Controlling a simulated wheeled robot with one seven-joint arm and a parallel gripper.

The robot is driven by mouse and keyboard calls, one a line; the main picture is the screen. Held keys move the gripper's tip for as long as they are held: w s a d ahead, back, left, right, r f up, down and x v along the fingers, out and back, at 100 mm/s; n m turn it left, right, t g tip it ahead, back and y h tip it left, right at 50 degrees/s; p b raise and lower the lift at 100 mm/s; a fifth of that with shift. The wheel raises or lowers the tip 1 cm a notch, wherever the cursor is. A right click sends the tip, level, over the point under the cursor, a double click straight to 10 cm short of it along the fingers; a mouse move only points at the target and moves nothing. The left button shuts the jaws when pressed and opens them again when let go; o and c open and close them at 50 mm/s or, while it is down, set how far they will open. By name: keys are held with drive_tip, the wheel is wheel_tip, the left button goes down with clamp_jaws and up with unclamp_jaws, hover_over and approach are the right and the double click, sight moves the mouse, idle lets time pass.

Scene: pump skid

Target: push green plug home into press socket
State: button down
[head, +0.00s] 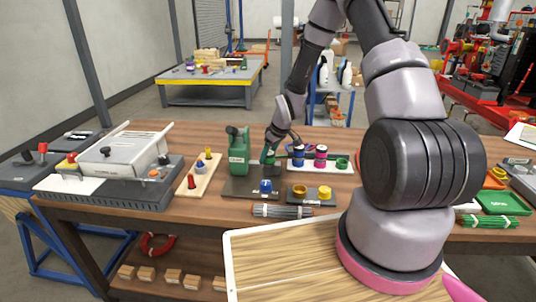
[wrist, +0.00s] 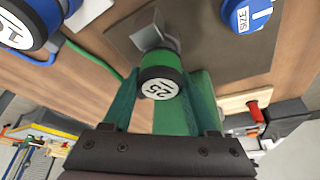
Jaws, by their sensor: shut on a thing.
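The green plug (wrist: 162,82), with a white numbered face, is between the two green fingers of my gripper (wrist: 163,100) in the wrist view. My gripper is shut on it. A grey metal block (wrist: 150,28) lies just beyond the plug on a dark plate (wrist: 205,42); whether the plug touches it is unclear. In the head view my gripper (head: 270,157) is low beside the green press (head: 237,150), on its right. The press stands on the dark base plate (head: 240,187). The socket opening and how deep the plug sits are hidden.
A blue knob (head: 265,186) stands on the plate's front part. A block with a yellow plug (head: 324,193) is to its right. Behind is a white tray (head: 342,168) with coloured parts. A wooden board (head: 200,180) with pegs is left. A grey bundle (head: 282,211) lies in front.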

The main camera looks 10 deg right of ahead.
drive_tip(key=shift+f, duration=0.1)
drive_tip(key=shift+c, duration=0.6)
unclamp_jaws()
drive_tip(key=s+d+r+m+t+h, duration=0.15)
drive_tip(key=s+r, duration=0.35)
drive_tip(key=r, duration=0.6)
drive_tip(key=s+d+r+m, duration=0.2)
drive_tip(key=s+d+r, duration=0.15)
drive_tip(key=r, duration=0.75)
drive_tip(key=s+d+r+m+h, duration=0.15)
drive_tip(key=s+r, duration=0.35)
drive_tip(key=r, duration=0.6)
drive_tip(key=s+r+m+t+y, duration=0.1)
drive_tip(key=s+r+m, duration=0.2)
drive_tip(key=s+r, duration=0.2)
drive_tip(key=s+r+m+t+y, duration=0.1)
drive_tip(key=s+r+m, duration=0.2)
drive_tip(key=s, duration=0.9)
wheel_tip(320, 180, up, 3)
drive_tip(key=shift+a+f+m, duration=0.15)
drive_tip(key=shift+a+m, duration=0.05)
drive_tip(key=shift+m, duration=0.2)
